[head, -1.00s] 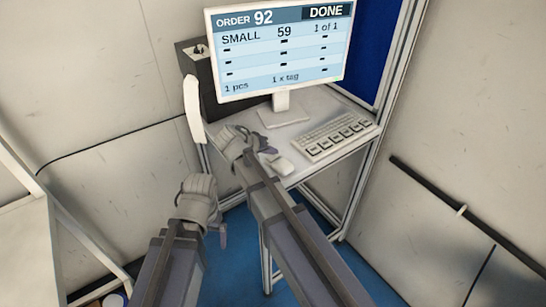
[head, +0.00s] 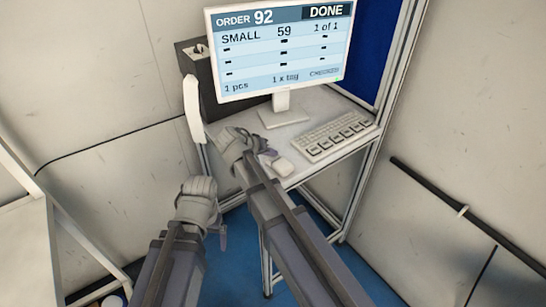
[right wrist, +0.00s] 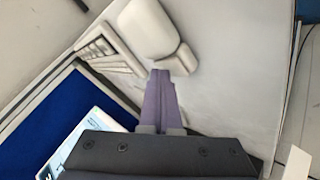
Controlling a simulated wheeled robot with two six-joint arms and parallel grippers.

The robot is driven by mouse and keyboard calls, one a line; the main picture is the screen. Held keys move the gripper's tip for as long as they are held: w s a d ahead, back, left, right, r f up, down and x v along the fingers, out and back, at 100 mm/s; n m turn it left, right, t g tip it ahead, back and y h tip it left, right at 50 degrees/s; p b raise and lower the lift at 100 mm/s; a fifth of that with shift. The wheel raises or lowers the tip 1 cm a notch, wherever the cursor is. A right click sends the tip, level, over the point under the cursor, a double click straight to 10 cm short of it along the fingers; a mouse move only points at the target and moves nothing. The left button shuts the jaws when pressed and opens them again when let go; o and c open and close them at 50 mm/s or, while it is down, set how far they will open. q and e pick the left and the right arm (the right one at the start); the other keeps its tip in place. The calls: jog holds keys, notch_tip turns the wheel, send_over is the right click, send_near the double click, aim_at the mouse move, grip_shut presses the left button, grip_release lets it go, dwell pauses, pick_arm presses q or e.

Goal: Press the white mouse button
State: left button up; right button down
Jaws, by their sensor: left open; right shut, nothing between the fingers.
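The white mouse (head: 280,166) lies on the small desk, in front of the keyboard. In the right wrist view, the mouse (right wrist: 146,28) is large, and its button end (right wrist: 182,60) faces my fingers. My right gripper (head: 267,152) is shut and empty at the mouse's left side. In the right wrist view, its purple fingertips (right wrist: 160,74) are right beside the button end; I cannot tell whether they touch it. My left gripper (head: 222,236) is open and empty, off the desk's front left.
A monitor (head: 283,48) on the desk (head: 313,106) reads "ORDER 92", "SMALL" and "DONE". A white keyboard (head: 336,136) lies to the right of the mouse. A white curved object (head: 193,110) stands at the desk's left edge, by a dark box (head: 194,60).

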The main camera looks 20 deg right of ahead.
aim_at(271, 159)
jog(key=shift+r, duration=0.1)
jog(key=shift+r+p, duration=0.75)
jog(key=shift+p, duration=0.1)
notch_tip(271, 159, up, 5)
jog(key=p, duration=0.5)
dwell(0.3)
dwell(0.4)
